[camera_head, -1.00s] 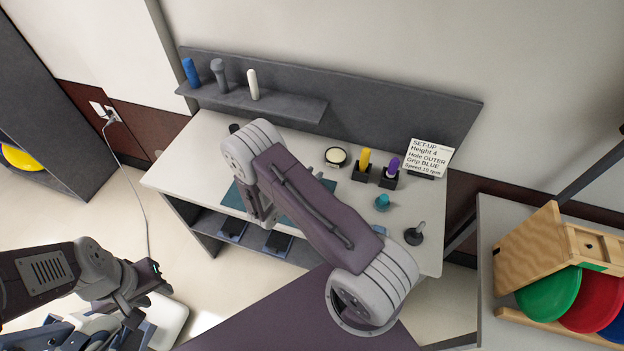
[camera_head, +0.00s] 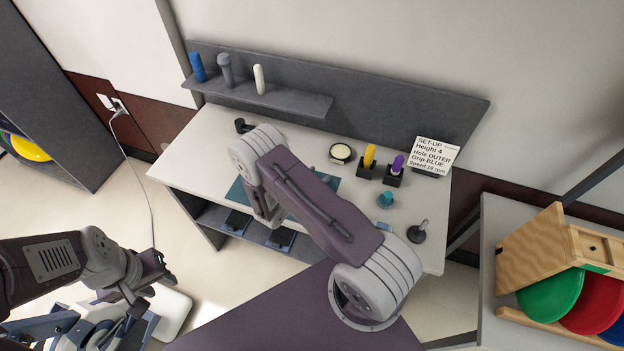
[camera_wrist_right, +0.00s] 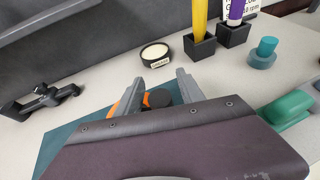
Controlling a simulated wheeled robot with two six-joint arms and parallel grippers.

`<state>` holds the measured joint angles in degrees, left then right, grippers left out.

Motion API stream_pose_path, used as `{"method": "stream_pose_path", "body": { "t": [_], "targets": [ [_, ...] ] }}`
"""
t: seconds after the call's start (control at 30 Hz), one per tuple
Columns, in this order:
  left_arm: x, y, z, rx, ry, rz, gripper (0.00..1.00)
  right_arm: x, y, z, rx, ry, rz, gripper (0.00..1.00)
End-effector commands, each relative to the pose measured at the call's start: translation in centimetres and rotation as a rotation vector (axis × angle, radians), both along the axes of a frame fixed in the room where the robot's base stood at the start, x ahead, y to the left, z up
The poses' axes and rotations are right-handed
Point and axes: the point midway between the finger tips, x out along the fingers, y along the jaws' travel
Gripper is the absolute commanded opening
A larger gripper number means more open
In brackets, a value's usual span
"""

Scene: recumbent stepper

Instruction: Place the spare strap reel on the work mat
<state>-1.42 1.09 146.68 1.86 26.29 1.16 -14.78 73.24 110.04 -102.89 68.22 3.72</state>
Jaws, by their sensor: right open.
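Yellow (camera_head: 369,156) and purple (camera_head: 397,164) grips stand in black holders near a set-up card (camera_head: 433,156). A teal knob (camera_head: 386,200) and a dark-based pin (camera_head: 417,232) are at the right. A black clamp-like part (camera_wrist_right: 40,99) is at the left. A shelf (camera_head: 262,98) runs behind.

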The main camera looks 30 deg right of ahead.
Motion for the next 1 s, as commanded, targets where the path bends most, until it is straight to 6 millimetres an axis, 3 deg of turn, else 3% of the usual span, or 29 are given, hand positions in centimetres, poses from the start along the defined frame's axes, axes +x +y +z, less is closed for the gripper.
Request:
{"method": "stream_pose_path", "body": {
  "t": [0.4, 0.6, 0.87, 0.97, 1.0],
  "targets": [
    [0.0, 0.0, -1.6, 0.0, 0.0, 0.0, 0.36, -3.3, 7.0, 3.0, 0.0, -0.003, 0.006, 0.46],
    [0.0, 0.0, -2.0, 0.0, 0.0, 0.0, 0.36, -4.6, 9.5, 4.3, 0.001, -0.002, 0.002, 0.46],
    [0.0, 0.0, -2.0, 0.0, 0.0, 0.0, 0.36, -5.5, 9.4, 5.0, 0.023, -0.005, -0.046, 0.46],
    [0.0, 0.0, -1.9, 0.0, 0.0, 0.0, 0.36, -8.9, 7.2, 6.2, 0.154, -0.039, -0.289, 0.46],
    [0.0, 0.0, -1.9, 0.0, 0.0, 0.0, 0.36, -11.0, 6.5, 6.8, 0.244, -0.069, -0.44, 0.46]
  ]
}}
